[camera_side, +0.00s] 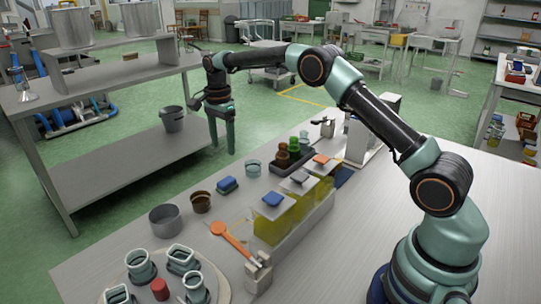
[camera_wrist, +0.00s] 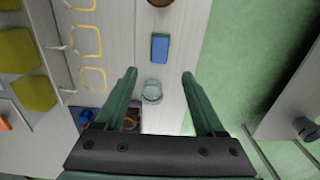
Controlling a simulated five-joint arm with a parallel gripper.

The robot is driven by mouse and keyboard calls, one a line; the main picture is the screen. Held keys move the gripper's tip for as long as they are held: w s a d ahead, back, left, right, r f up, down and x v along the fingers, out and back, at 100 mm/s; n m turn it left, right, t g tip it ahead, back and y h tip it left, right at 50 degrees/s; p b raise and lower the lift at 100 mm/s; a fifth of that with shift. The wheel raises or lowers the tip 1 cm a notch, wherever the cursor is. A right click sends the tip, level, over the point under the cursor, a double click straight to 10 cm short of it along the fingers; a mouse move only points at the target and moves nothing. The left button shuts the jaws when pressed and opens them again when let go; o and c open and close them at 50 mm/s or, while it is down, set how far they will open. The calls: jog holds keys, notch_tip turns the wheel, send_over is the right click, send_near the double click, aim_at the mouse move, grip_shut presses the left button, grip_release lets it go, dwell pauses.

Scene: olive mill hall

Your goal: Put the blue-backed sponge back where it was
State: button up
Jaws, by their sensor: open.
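The blue-backed sponge (camera_side: 227,184) lies flat on the work table, blue side up, between a small brown cup (camera_side: 201,202) and a clear glass (camera_side: 253,167). It also shows in the wrist view (camera_wrist: 160,47), beyond my fingertips, with the glass (camera_wrist: 152,91) nearer to me. My gripper (camera_side: 222,148) is open and empty, pointing down. In the side view it appears above and behind the sponge, apart from it. In the wrist view the sponge lies in line with the gap between the fingers. Nothing hides the sponge.
A grey pot (camera_side: 165,218) stands left of the brown cup. Oil containers (camera_side: 272,222) with yellow-green contents and a dark tray (camera_side: 290,160) holding bottles stand to the right. An orange spoon (camera_side: 232,239) lies nearer the camera. Green floor (camera_side: 120,142) lies beyond the table edge.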

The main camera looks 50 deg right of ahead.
jog(key=s+a+r+n+t, duration=0.25)
jog(key=s+r+n, duration=0.55)
jog(key=s+r, duration=0.45)
jog(key=s+a+f+n+t, duration=0.1)
jog(key=s+n+t, duration=0.2)
jog(key=s+n, duration=0.7)
jog(key=s, duration=0.5)
jog(key=shift+s+a, duration=0.25)
